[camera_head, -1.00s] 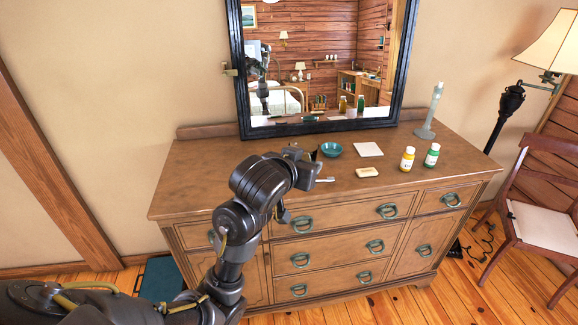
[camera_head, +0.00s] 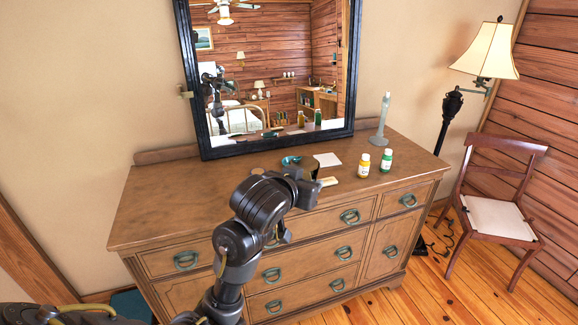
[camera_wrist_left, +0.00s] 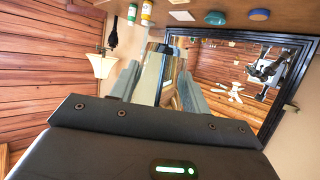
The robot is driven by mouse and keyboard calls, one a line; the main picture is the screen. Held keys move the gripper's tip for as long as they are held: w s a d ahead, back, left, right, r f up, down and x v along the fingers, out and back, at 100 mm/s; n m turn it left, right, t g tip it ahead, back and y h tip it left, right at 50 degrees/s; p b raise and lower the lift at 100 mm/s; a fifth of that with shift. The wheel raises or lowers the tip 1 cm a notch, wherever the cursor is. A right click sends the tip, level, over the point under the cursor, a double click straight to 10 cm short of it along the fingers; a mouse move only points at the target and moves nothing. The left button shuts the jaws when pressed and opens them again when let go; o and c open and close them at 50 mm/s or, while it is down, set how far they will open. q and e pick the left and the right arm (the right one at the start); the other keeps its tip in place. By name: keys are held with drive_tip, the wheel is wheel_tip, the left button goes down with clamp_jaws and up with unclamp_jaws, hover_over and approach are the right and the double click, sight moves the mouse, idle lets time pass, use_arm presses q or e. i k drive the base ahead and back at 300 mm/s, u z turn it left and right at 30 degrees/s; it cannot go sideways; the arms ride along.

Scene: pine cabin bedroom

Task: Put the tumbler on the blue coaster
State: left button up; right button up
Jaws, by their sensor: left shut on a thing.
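My left gripper (camera_wrist_left: 158,85) is shut on the tumbler (camera_wrist_left: 158,72), a shiny, reflective cup seen between the grey fingers in the left wrist view. That view is upside down. In the head view my left wrist hides the tumbler, and the gripper is above the dresser's front part. A flat blue round thing (camera_wrist_left: 259,14), seemingly the blue coaster, lies on the dresser top at the upper edge of the wrist view, apart from the tumbler. My right gripper is not in view.
On the dresser (camera_head: 160,205) are a teal bowl (camera_head: 291,160), a white tile (camera_head: 327,159), a soap bar (camera_head: 328,181), yellow (camera_head: 363,167) and green (camera_head: 386,161) bottles and a pale candlestick (camera_head: 381,125). A black-framed mirror (camera_head: 182,70) stands behind. The dresser's left top is clear.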

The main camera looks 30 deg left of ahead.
sight(258, 172)
drive_tip(key=z, duration=0.05)
drive_tip(key=i, duration=1.05)
drive_tip(key=u, duration=0.35)
